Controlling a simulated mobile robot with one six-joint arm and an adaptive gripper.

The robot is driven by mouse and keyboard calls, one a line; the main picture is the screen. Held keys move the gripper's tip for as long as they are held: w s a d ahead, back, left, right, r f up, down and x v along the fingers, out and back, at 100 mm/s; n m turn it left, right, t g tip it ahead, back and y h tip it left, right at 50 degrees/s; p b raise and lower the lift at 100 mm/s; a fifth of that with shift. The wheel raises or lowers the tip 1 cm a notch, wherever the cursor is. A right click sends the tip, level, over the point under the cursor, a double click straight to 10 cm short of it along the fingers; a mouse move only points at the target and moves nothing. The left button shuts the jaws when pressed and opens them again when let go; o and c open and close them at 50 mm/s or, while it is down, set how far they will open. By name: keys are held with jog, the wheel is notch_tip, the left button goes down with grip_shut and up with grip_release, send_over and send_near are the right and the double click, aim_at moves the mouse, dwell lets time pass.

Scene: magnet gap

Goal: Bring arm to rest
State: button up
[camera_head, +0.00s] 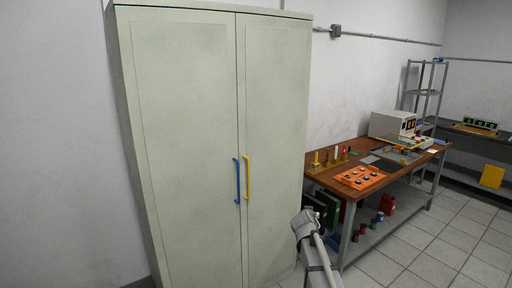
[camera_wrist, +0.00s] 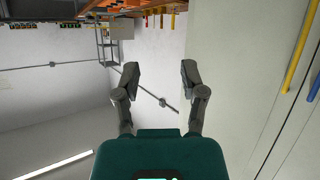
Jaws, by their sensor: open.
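My gripper (camera_wrist: 157,78) shows in the wrist view with its two dark fingers spread apart and nothing between them. The wrist picture is upside down, with the wall and the side of the cabinet behind the fingers. In the head view a grey part of my arm (camera_head: 308,228) shows at the bottom, in front of the cabinet's right edge and the table. The fingers cannot be made out in the head view.
A tall pale cabinet (camera_head: 190,130) stands shut, with a blue handle (camera_head: 237,180) and a yellow handle (camera_head: 247,178). Right of it, a wooden-topped workbench (camera_head: 335,178) holds an orange panel (camera_head: 362,178) and a beige instrument (camera_head: 392,125). Tiled floor (camera_head: 440,235) is clear at the right.

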jog(key=s+a+f+n+g+y, duration=0.1)
jog(key=s+f+g, duration=0.2)
jog(key=s, duration=0.8)
jog(key=s+a+f+n+g+y+p, duration=0.1)
jog(key=s+g, duration=0.4)
jog(key=s, duration=0.6)
jog(key=s+a+f+n+g+y+p, duration=0.1)
jog(key=s+f+g, duration=0.3)
jog(key=s, duration=0.8)
jog(key=shift+a+f+y, duration=0.3)
jog(key=shift+a+y, duration=0.5)
